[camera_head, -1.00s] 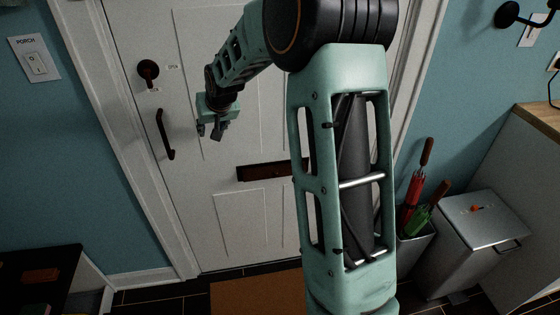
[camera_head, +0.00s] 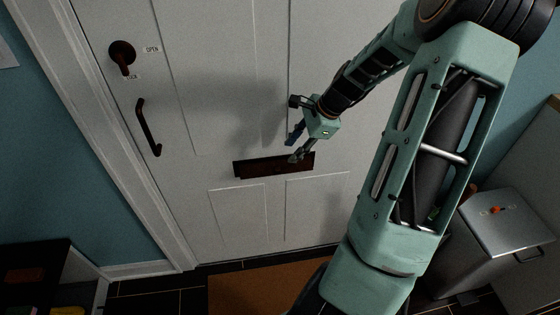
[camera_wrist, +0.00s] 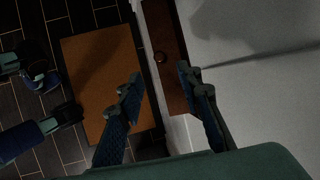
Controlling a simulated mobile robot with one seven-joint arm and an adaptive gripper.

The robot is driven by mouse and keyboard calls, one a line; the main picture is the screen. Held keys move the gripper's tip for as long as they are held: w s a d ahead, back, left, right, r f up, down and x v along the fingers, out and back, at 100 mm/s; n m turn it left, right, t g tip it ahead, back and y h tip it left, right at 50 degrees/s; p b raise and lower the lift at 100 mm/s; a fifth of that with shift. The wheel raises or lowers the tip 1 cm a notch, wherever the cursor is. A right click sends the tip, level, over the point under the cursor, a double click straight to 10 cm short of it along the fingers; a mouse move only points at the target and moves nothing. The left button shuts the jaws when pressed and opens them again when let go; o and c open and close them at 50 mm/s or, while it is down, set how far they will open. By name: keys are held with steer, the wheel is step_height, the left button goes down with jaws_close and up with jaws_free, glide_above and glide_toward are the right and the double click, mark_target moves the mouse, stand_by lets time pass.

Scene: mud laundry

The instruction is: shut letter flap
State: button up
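The dark brown letter flap (camera_head: 262,168) is low in the middle of the white door (camera_head: 215,120). In the wrist view, the brown letter plate (camera_wrist: 174,70) runs down the upper middle with a small round knob (camera_wrist: 160,57) on it. How far the flap stands out is not clear. My gripper (camera_head: 294,147) is by the upper right part of the flap, fingers apart and empty. In the wrist view, my gripper (camera_wrist: 162,92) has one finger over the mat side and the other overlapping the plate's lower right edge. I cannot tell whether it touches.
A dark pull handle (camera_head: 147,128) and a round latch (camera_head: 122,54) are on the door's left side. An orange-brown mat (camera_head: 250,290) lies on the dark tiled floor. A metal bin (camera_head: 508,230) stands at right. A dark shelf (camera_head: 30,265) is at lower left.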

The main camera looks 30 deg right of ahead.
mark_target(277, 167)
steer(key=x, duration=0.9)
steer(key=shift+a+f+b, duration=0.1)
steer(key=shift+f+b, duration=0.1)
steer(key=shift+b, duration=0.2)
steer(key=shift+c, duration=0.2)
jaws_close()
